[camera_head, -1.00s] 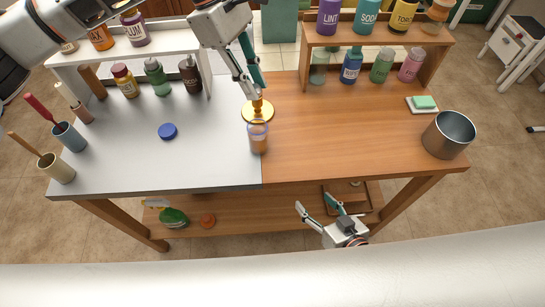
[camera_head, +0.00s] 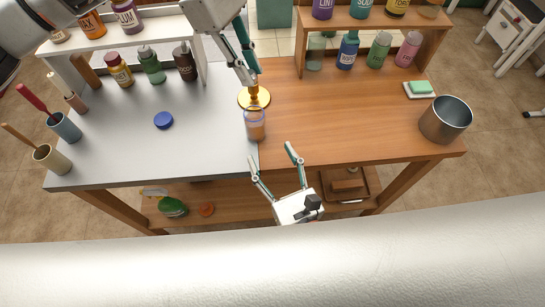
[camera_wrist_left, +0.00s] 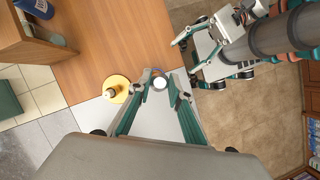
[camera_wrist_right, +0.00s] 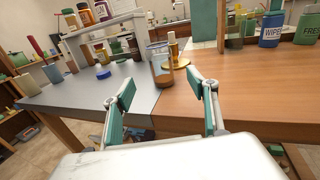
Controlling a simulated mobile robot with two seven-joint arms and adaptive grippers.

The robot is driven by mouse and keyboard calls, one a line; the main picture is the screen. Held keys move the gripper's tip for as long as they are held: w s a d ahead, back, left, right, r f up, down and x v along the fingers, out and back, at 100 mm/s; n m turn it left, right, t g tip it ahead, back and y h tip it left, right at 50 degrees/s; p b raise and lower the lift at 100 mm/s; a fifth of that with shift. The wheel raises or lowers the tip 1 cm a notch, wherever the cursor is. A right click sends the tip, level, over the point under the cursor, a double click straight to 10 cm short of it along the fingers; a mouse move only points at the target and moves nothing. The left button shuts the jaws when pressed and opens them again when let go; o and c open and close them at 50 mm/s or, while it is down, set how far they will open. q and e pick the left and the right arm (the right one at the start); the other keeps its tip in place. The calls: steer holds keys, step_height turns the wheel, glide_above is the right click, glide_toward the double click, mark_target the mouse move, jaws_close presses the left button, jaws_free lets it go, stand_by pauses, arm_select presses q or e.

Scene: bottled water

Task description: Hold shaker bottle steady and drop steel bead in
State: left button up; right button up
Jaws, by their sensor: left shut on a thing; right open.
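The shaker bottle (camera_head: 255,125) is a clear cup with orange-brown contents, upright near the table's front edge, at the grey-wood seam. It also shows in the right wrist view (camera_wrist_right: 162,70). My left gripper (camera_head: 250,80) is above and behind it, over a gold stand (camera_head: 261,98). In the left wrist view, a pale round thing (camera_wrist_left: 160,83) lies between the fingertips; it looks like the steel bead. The bead is too small to make out in the head view. My right gripper (camera_head: 271,154) is open and empty in front of the bottle, its fingers pointing towards it.
A blue cap (camera_head: 163,120) lies on the grey surface. Brush cups (camera_head: 51,159) stand at the left edge, and a steel pot (camera_head: 445,120) at the right. Shelves with bottles line the back. The wooden middle right is clear.

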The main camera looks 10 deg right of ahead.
mark_target(258, 130)
steer(key=x, duration=1.2)
steer(key=c, duration=1.3)
steer(key=o, duration=0.5)
steer(key=c, duration=0.3)
steer(key=shift+c, duration=0.2)
